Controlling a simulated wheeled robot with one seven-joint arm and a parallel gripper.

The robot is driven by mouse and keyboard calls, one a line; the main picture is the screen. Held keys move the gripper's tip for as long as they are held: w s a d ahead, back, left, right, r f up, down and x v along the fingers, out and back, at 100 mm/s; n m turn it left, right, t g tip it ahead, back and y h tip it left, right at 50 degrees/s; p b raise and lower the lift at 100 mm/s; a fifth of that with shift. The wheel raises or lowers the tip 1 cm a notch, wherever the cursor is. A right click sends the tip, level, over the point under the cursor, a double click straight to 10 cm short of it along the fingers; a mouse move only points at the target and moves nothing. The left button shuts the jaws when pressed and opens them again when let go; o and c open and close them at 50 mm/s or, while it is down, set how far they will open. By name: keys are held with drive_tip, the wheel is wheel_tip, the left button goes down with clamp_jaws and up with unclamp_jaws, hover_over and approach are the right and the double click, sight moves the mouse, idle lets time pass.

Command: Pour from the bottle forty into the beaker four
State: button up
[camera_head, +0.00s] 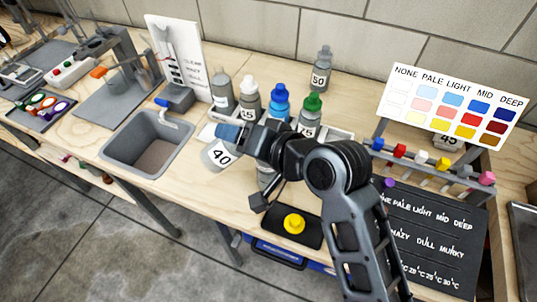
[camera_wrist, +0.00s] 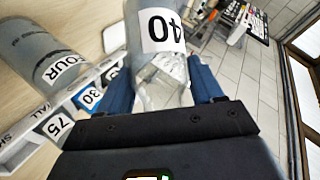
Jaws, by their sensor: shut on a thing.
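The bottle forty (camera_head: 218,155) is clear grey with a white "40" label. My gripper (camera_head: 228,132) is shut on it and holds it tilted above the bench, just right of the sink. In the wrist view, the bottle (camera_wrist: 157,60) lies between the two blue fingers of my gripper (camera_wrist: 160,88). The beaker four (camera_wrist: 38,45) is a grey vessel labelled "FOUR", to the left of the bottle and apart from it in the wrist view. In the head view my arm mostly hides the area where the beaker may stand. I cannot tell whether liquid is flowing.
A grey sink (camera_head: 150,145) lies left. Several capped bottles stand behind my gripper, including a green-capped one (camera_head: 310,112) and a blue-capped one (camera_head: 279,102). Bottle fifty (camera_head: 321,70) stands near the wall. A yellow button (camera_head: 294,223) and a colour chart (camera_head: 455,100) are right.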

drive_tip(key=shift+f, duration=0.1)
drive_tip(key=shift+c, duration=0.9)
drive_tip(key=shift+y+b, duration=0.3)
drive_tip(key=shift+b, duration=0.1)
drive_tip(key=shift+f+m+y+b, duration=0.25)
drive_tip(key=shift+m+y+b, duration=0.25)
drive_tip(key=shift+b, duration=0.65)
drive_tip(key=shift+d+r+m+t+y+b, duration=0.15)
drive_tip(key=shift+r+m+y+b, duration=0.3)
drive_tip(key=shift+b, duration=0.95)
drive_tip(key=shift+a+r+m+t+y+b, duration=0.15)
drive_tip(key=shift+m+y+b, duration=0.45)
drive_tip(key=shift+b, duration=0.8)
idle(1.6)
drive_tip(key=shift+w+d+f+m+y+b, duration=0.1)
drive_tip(key=shift+d+f+m+y+b, duration=0.2)
drive_tip(key=shift+b, duration=0.3)
idle(0.4)
